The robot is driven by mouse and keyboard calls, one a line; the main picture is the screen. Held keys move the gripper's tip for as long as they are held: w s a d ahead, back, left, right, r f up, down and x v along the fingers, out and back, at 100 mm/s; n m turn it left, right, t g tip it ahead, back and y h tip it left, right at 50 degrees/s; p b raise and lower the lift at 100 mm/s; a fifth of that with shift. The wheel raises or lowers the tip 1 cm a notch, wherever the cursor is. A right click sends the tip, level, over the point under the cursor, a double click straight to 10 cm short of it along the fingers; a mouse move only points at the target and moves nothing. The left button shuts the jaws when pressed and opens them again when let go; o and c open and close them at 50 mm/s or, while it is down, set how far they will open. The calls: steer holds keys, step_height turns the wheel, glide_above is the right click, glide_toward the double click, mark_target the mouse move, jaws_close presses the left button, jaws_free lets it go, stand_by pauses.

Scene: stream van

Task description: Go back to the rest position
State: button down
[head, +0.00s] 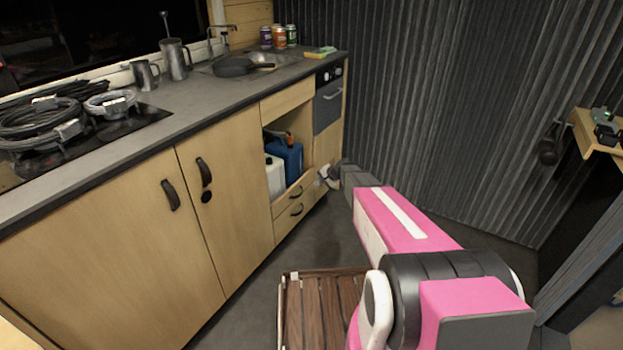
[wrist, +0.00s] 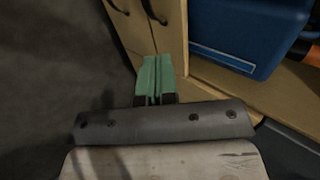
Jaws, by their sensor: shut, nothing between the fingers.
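My pink arm reaches forward in the head view, and its end with my gripper (head: 330,172) is small and partly hidden there, close to the drawer fronts below the open shelf. In the wrist view my gripper (wrist: 153,78) shows two green fingers pressed together with nothing between them. Behind the fingertips in that view is the pale wooden cabinet front, and I cannot tell whether they touch it.
A blue canister (head: 288,158) and a white canister (head: 274,178) stand in the open shelf; the blue one fills the wrist view's upper right (wrist: 240,35). The counter (head: 190,95) holds coiled cables (head: 45,122) and a pan (head: 238,66). A slatted wooden crate (head: 318,305) is below.

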steer(key=s+d+r+n+g+h, duration=0.2)
steer(key=s+r, duration=0.2)
steer(key=s, duration=0.7)
steer(key=s+d+r+n+g+h, duration=0.1)
steer(key=s+r, duration=0.4)
steer(key=s, duration=0.7)
steer(key=s+d+r+n+g+h, duration=0.2)
steer(key=s+d+r+n+h, duration=0.2)
steer(key=s, duration=0.8)
steer(key=shift+s+r+g+h, duration=0.2)
steer(key=shift+r+g+h, duration=0.05)
steer(key=shift+g+h, duration=0.05)
